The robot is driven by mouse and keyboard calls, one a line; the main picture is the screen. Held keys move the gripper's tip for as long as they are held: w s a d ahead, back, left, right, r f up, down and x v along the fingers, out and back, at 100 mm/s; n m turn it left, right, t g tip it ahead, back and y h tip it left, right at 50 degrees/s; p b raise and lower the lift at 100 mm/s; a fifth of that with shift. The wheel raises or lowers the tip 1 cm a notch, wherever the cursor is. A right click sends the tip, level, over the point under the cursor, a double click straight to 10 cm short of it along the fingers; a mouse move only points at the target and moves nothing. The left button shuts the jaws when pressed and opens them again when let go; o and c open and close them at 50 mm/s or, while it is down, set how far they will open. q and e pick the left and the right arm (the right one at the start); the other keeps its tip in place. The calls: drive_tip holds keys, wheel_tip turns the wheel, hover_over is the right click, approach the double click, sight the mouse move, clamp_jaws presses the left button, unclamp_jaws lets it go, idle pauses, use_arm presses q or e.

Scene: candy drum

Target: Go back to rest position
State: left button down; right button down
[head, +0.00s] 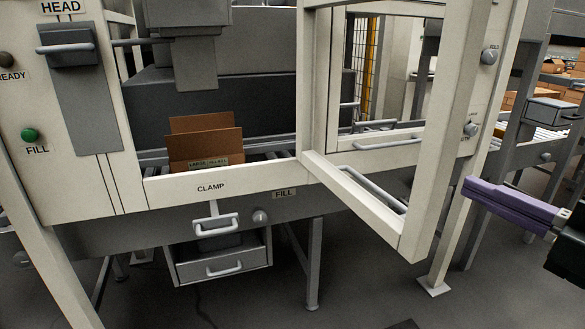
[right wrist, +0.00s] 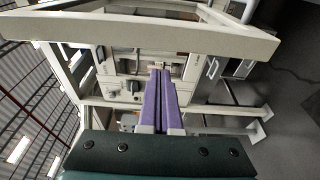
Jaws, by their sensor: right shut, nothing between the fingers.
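My right gripper (head: 468,184) comes in from the right edge in the head view. Its purple fingers are closed together with nothing between them, in free air to the right of the open door frame. It also shows in the right wrist view (right wrist: 159,72), pointing towards the machine, with the fingers side by side. My left gripper is not in view.
The white door frame (head: 433,140) stands swung open towards me, left of my right gripper. An open cardboard box (head: 204,148) sits inside the machine behind the CLAMP panel. A drawer (head: 222,266) hangs below. A conveyor (head: 545,134) lies at the far right.

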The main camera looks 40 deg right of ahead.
drive_tip(key=w+a+f+m+g+h+p, duration=0.1)
drive_tip(key=a+f+m+g+h, duration=0.2)
drive_tip(key=m, duration=0.4)
drive_tip(key=a+f+m+g+p, duration=0.1)
drive_tip(key=a+f+m+g, duration=0.2)
drive_tip(key=m+g, duration=0.25)
drive_tip(key=s+a+m+g+y+p, duration=0.1)
drive_tip(key=s+a+g+y, duration=0.2)
drive_tip(key=a, duration=0.5)
drive_tip(key=s+a+m+g+y+p, duration=0.1)
drive_tip(key=s+a+m+g+p, duration=0.15)
drive_tip(key=s+a, duration=0.35)
wheel_tip(320, 180, up, 38)
drive_tip(key=w+p, duration=0.1)
drive_tip(key=p, duration=3.5)
drive_tip(key=shift+a+f+n, duration=0.2)
drive_tip(key=shift+a+n, duration=0.05)
drive_tip(key=shift+n, duration=0.05)
